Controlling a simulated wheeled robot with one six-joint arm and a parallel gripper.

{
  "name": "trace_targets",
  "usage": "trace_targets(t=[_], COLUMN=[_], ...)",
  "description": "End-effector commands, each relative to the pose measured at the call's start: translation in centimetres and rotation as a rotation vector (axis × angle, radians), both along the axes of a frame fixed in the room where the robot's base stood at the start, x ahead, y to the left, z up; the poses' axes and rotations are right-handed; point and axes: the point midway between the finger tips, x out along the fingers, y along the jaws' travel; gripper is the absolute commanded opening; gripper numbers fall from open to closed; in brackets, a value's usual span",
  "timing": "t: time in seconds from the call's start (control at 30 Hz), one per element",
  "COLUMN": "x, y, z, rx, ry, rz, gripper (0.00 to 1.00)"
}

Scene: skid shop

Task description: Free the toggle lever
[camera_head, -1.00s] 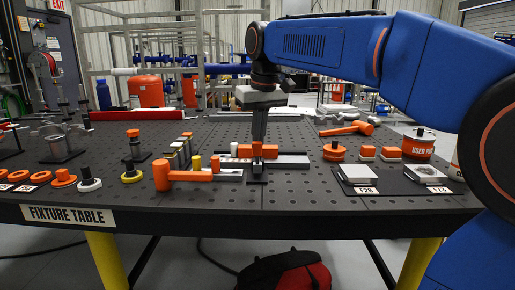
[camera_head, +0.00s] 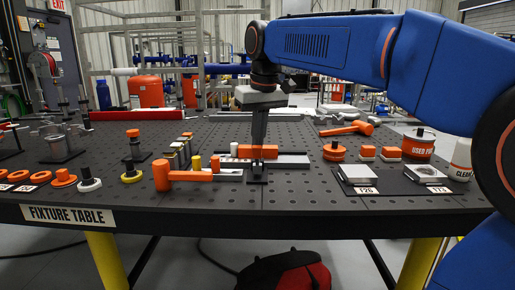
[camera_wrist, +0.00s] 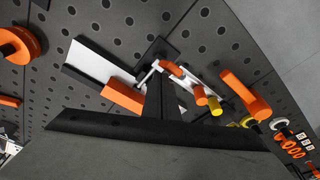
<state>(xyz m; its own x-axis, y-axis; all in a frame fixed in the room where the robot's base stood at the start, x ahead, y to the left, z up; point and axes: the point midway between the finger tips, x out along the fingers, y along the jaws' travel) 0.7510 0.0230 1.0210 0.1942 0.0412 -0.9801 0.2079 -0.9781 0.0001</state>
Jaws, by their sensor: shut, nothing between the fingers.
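An orange lever handle (camera_head: 190,176) with a thick upright end lies low over the fixture table (camera_head: 330,205), left of my gripper. A pale metal bar (camera_head: 229,172) shows at its right end; the bar also shows in the wrist view (camera_wrist: 148,76). My gripper (camera_head: 257,177) points down, shut and empty, close to the bar's right end; whether it touches is unclear. In the wrist view my fingers (camera_wrist: 157,82) hide part of the linkage. An orange block (camera_head: 243,151) sits on a rail behind the fingers and also shows in the wrist view (camera_wrist: 123,97).
A yellow post (camera_head: 196,163) and a short orange post (camera_head: 215,163) stand close behind the handle. Orange knobs (camera_head: 334,151) and a dark mat with metal pieces (camera_head: 398,185) lie to the right. The table front below the gripper is clear.

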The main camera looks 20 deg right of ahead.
Motion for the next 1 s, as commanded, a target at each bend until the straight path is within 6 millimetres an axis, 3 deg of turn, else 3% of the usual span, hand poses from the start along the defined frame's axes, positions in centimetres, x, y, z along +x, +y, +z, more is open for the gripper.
trace_targets(t=[0.53,1.0], x=[1.2,1.2], y=[-0.4,-0.4], z=[0.2,3.8], rx=[0.000,0.000], ry=[0.000,-0.001], rz=[0.000,0.000], gripper=[0.00,0.00])
